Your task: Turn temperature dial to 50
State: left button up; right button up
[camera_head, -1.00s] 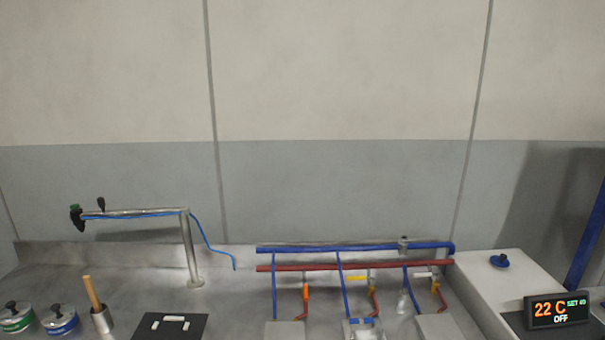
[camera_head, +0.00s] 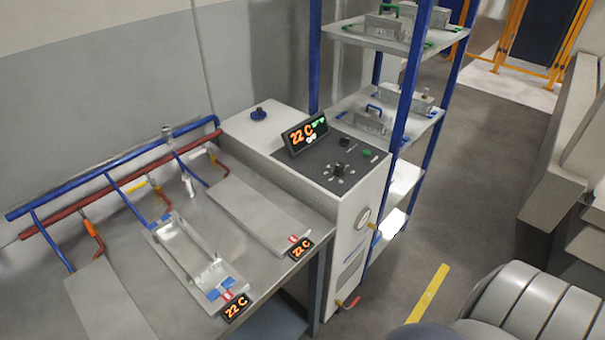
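The temperature dial is most likely the black knob (camera_head: 341,168) with white marks around it, on the dark top panel of the white heater unit (camera_head: 270,148). Its exact setting is too small to read. Behind it the display (camera_head: 306,133) shows 22 C in orange, with small green text that I cannot read. A green button (camera_head: 366,153) sits to the right of the knob. Neither of my grippers is in view; a grey rounded part at the bottom right seems to be my own body.
A steel bench (camera_head: 150,262) with blue and red pipes (camera_head: 120,172) stands left of the unit, with a metal mold (camera_head: 185,250) on it. A blue-framed shelf (camera_head: 405,85) stands close behind the unit. The floor (camera_head: 455,205) on the right is clear, with a yellow line (camera_head: 428,293).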

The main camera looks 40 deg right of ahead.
aim_at(339, 170)
jog(key=z, duration=1.05)
